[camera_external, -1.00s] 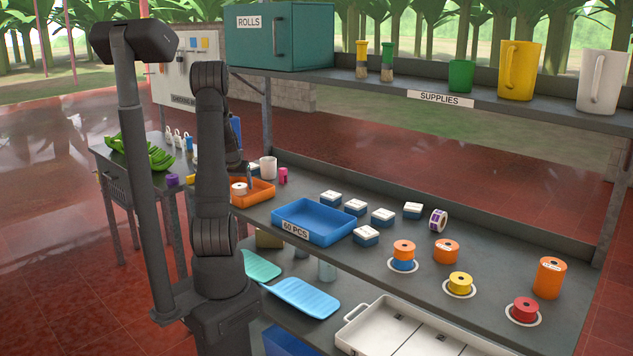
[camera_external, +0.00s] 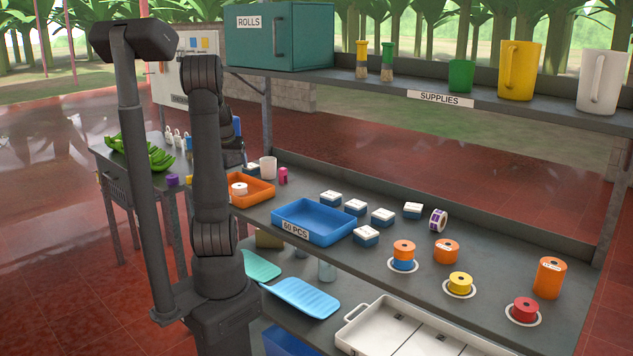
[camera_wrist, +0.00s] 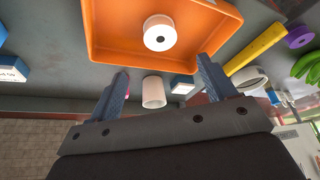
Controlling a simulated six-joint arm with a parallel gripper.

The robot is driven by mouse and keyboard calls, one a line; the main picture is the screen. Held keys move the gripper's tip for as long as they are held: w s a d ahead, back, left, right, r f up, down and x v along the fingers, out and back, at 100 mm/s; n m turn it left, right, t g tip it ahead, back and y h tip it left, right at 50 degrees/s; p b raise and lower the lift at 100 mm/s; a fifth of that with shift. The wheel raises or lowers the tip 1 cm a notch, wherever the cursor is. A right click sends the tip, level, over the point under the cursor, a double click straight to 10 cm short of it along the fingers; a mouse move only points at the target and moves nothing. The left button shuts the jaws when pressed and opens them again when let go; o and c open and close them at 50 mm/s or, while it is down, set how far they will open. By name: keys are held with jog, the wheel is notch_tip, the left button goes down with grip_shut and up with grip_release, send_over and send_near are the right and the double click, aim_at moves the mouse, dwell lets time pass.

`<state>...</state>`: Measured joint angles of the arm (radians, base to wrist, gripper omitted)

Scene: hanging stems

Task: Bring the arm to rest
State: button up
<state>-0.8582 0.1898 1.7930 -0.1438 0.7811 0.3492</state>
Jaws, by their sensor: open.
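My gripper (camera_wrist: 163,68) is open in the wrist view, its two dark fingers spread with nothing between them. The orange tray (camera_wrist: 110,48) lies beyond the fingertips with a white roll (camera_wrist: 160,35) inside it, apart from the fingers. In the external view my wrist is folded close behind my upright arm, above and beside the orange tray (camera_external: 262,192), and the fingers are hard to make out there. The white roll (camera_external: 239,188) stands in that tray.
A white cup (camera_external: 268,168) and a pink item (camera_external: 283,176) stand behind the tray. The blue tray (camera_external: 315,222), several small boxes (camera_external: 383,216) and coloured spools (camera_external: 460,283) fill the bench to the right. The supplies shelf (camera_external: 440,97) runs above.

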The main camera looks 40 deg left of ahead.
aim_at(239, 186)
jog(key=x, duration=1.2)
jog(key=shift+f, duration=0.15)
jog(key=shift+r, duration=0.2)
